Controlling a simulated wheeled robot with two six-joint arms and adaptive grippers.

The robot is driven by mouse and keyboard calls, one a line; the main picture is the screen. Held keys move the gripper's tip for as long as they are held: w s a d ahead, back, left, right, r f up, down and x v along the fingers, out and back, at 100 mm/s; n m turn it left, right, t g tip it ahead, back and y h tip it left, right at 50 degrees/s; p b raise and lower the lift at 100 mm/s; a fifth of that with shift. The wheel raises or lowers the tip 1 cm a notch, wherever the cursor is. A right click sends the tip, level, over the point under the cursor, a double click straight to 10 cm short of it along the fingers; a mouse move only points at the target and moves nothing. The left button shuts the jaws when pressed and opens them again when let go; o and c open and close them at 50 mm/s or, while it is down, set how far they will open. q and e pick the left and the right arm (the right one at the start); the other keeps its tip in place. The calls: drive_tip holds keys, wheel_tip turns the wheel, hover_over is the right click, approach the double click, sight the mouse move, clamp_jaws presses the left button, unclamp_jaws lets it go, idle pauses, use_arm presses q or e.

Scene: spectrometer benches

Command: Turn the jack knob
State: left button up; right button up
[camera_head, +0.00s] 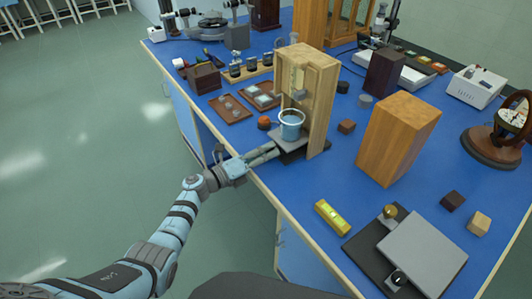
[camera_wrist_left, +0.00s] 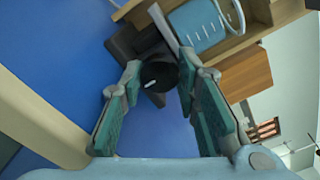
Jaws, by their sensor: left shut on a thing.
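The jack knob (camera_wrist_left: 160,73) is a round black knob with a white mark, seen in the left wrist view. My left gripper (camera_wrist_left: 157,79) has its two fingertips on either side of the knob and is shut on it. In the head view the left gripper (camera_head: 274,151) reaches in over the table's near edge at the foot of the jack (camera_head: 297,153), and the knob itself is hidden there. The dark, low jack sits at the base of an open wooden stand (camera_head: 322,101). My right gripper is not in view.
A tall wooden block (camera_head: 398,138) stands right of the stand. A yellow level (camera_head: 332,217) lies near the front edge.

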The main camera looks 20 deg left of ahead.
use_arm(q)
drive_tip(key=o, duration=1.2)
drive_tip(key=shift+c, duration=0.2)
drive_tip(key=shift+s, duration=0.1)
drive_tip(key=shift+f, duration=0.15)
drive_tip(key=v, duration=0.8)
drive_tip(key=shift+r, duration=0.2)
